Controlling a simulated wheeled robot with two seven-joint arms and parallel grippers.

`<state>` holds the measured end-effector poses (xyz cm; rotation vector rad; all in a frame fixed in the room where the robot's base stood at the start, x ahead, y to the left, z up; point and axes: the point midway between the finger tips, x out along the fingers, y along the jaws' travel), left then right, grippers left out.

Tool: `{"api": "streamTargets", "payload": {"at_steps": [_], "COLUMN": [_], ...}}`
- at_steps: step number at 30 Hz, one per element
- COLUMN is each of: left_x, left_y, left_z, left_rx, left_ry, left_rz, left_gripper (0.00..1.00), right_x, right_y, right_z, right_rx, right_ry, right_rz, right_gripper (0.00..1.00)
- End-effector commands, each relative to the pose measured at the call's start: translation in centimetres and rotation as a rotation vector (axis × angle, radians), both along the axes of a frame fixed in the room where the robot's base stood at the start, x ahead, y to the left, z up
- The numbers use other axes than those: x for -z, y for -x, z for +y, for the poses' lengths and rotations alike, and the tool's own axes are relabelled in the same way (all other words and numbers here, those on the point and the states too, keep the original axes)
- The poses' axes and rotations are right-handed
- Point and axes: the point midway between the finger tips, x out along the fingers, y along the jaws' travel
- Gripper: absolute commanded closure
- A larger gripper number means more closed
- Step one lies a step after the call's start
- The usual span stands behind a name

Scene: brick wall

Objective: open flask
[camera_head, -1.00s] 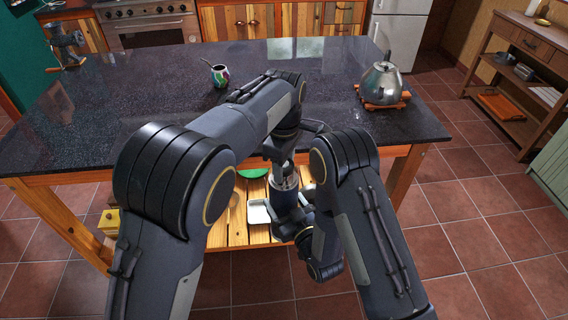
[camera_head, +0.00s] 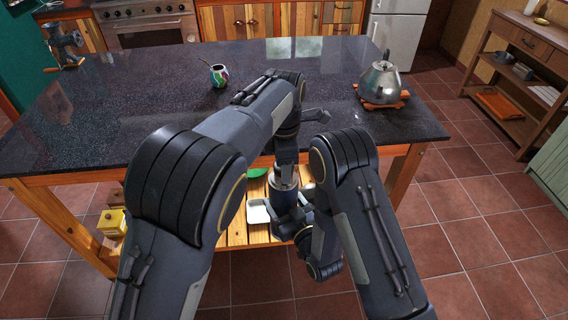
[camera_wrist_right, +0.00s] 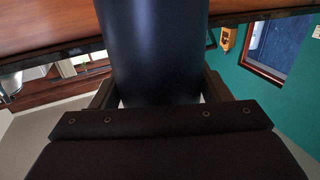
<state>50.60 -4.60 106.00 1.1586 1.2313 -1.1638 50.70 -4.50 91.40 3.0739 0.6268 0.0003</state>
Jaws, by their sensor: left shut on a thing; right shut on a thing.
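The flask (camera_head: 284,198) is dark blue with a bright steel band near its top. It stands roughly upright in front of the table's near edge, between my two arms. In the right wrist view the flask (camera_wrist_right: 153,50) is a smooth dark cylinder between the fingers of my right gripper (camera_wrist_right: 156,92), which is shut on its body. My left gripper (camera_head: 285,161) comes down from above and is shut at the flask's top, on the lid. The lid and left fingertips are mostly hidden by the left wrist. I cannot tell whether the lid is apart from the body.
A dark stone-topped table (camera_head: 330,75) lies ahead. It bears a kettle (camera_head: 381,82) on a wooden trivet, a painted mate cup (camera_head: 219,76) and a metal grinder (camera_head: 65,45). A slatted lower shelf (camera_head: 236,232) holds a yellow box (camera_head: 112,222). Open floor lies to the right.

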Motion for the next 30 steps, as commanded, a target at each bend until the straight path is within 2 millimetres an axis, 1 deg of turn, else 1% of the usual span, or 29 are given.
{"api": "streamTargets", "payload": {"at_steps": [1,19,30], "left_x": [-0.1,-2.1,-2.3], "left_y": [0.3,0.2,0.0], "left_z": [-0.2,-0.2,0.0], "left_rx": [0.004,0.003,0.001], "left_ry": [0.003,0.002,0.0], "left_rz": [0.007,0.004,0.001], "left_gripper": [0.82,0.82,0.82], "right_x": [-0.1,-0.1,-0.1], "right_y": [-0.1,-0.1,-0.1], "right_z": [0.1,0.0,0.0], "right_rx": [-0.001,0.0,0.0], "right_ry": [-0.002,-0.001,-0.002], "right_rz": [-0.004,-0.002,-0.004], "right_gripper": [0.94,0.94,0.94]}}
